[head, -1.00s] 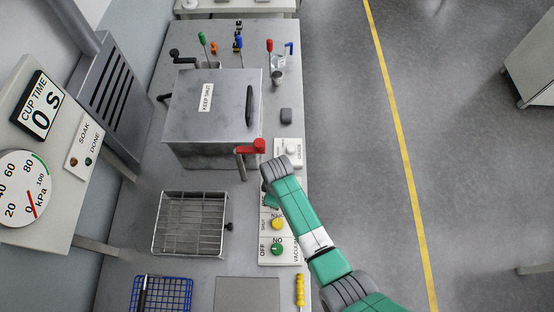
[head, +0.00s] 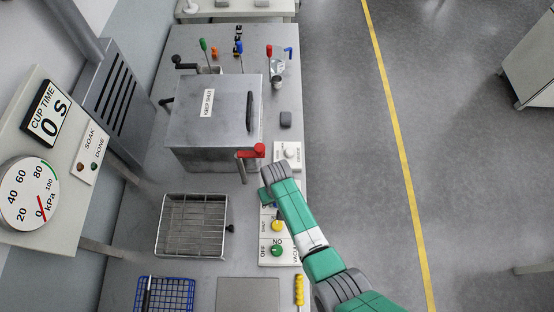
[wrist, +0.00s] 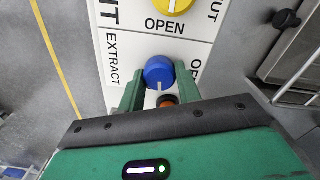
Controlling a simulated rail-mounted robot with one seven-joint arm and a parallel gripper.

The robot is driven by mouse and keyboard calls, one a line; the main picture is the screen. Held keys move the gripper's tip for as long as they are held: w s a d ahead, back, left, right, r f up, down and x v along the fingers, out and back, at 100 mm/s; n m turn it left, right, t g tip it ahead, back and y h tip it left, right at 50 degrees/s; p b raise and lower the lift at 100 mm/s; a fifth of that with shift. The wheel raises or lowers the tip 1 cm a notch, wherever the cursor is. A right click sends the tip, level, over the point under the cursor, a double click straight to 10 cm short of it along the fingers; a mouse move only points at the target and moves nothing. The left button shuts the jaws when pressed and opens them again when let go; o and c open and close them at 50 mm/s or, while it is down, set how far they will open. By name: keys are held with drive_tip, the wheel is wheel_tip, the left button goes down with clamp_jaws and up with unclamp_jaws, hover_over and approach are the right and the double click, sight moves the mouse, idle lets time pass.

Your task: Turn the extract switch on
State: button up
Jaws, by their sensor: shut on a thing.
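The extract switch is a blue round knob (wrist: 159,72) on a white panel lettered EXTRACT, in the wrist view. A white pointer mark on the knob faces down in that picture. My gripper (wrist: 158,76) has its two green fingers on either side of the knob, shut on it. An orange round part (wrist: 167,100) shows just below the knob, partly hidden by my gripper. In the head view, my wrist covers the blue knob.
A yellow knob (head: 277,226) labelled OPEN and SHUT and a green knob (head: 277,250) sit on the same panel strip. A steel box with a red handle (head: 251,151) stands close to my wrist. A wire basket (head: 192,225) is at left.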

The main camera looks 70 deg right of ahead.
drive_tip(key=shift+r+m, duration=0.1)
drive_tip(key=shift+m, duration=0.6)
drive_tip(key=o, duration=1)
drive_tip(key=shift+c, duration=0.2)
wheel_tip(320, 180, up, 8)
drive_tip(key=shift+f+p, duration=0.15)
drive_tip(key=shift+p, duration=0.45)
